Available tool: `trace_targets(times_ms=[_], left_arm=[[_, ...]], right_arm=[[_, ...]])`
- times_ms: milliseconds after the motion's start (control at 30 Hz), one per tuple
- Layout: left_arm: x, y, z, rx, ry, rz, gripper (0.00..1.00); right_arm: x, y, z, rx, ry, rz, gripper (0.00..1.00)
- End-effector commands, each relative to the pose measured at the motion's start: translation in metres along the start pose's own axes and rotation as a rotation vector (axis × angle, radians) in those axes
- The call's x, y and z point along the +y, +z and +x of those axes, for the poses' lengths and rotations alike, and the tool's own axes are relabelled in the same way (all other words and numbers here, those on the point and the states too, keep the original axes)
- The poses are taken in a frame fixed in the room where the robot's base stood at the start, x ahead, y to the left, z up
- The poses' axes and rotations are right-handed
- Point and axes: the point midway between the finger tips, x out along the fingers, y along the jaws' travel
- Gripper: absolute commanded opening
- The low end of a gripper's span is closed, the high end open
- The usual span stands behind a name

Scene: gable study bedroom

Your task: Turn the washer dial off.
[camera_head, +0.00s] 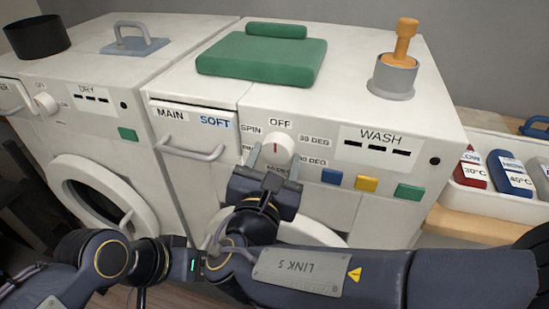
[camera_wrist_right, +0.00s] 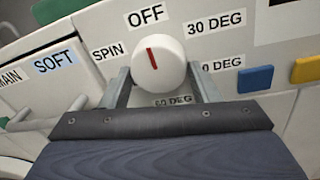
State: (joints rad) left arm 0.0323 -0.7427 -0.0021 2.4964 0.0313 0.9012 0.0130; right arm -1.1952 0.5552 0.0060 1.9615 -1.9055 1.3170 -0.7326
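The washer dial (camera_head: 281,148) is a round white knob with a red mark on the washer's front panel, below the OFF label (camera_head: 280,124). In the right wrist view the dial (camera_wrist_right: 165,66) has its red mark pointing up, slightly left, towards the OFF label (camera_wrist_right: 146,15). SPIN is to its left, 30 DEG to its upper right, and 60 DEG below. My right gripper (camera_head: 275,161) is at the dial with one finger on each side of its lower part. The fingers look spread around it; contact is unclear. My left gripper is not in view.
The detergent drawer (camera_head: 192,128) with its handle is left of the dial. Blue (camera_head: 332,177), yellow (camera_head: 367,184) and green (camera_head: 409,192) buttons are to its right. A green folded cloth (camera_head: 262,58) and an orange-handled stamp-like object (camera_head: 404,45) in a grey holder are on top. The dryer (camera_head: 75,120) stands left.

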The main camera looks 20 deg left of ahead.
Motion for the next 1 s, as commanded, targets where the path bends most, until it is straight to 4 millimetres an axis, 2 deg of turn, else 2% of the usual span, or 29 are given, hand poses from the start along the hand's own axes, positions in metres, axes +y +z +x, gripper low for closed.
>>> trace_targets(times_ms=[33,133,467,800,1000], left_arm=[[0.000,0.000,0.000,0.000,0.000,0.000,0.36],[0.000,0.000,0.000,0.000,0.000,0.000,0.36],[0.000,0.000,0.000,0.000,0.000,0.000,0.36],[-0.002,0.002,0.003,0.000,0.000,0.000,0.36],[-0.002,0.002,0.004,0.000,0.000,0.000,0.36]], right_arm=[[0.000,-0.001,0.000,0.001,0.000,-0.001,0.63],[0.000,0.000,0.000,0.000,0.000,0.001,0.74],[0.001,0.001,-0.004,-0.002,0.001,0.004,0.74],[0.001,0.000,-0.058,-0.002,0.004,0.003,0.74],[0.001,0.000,-0.077,-0.001,0.002,0.003,0.74]])
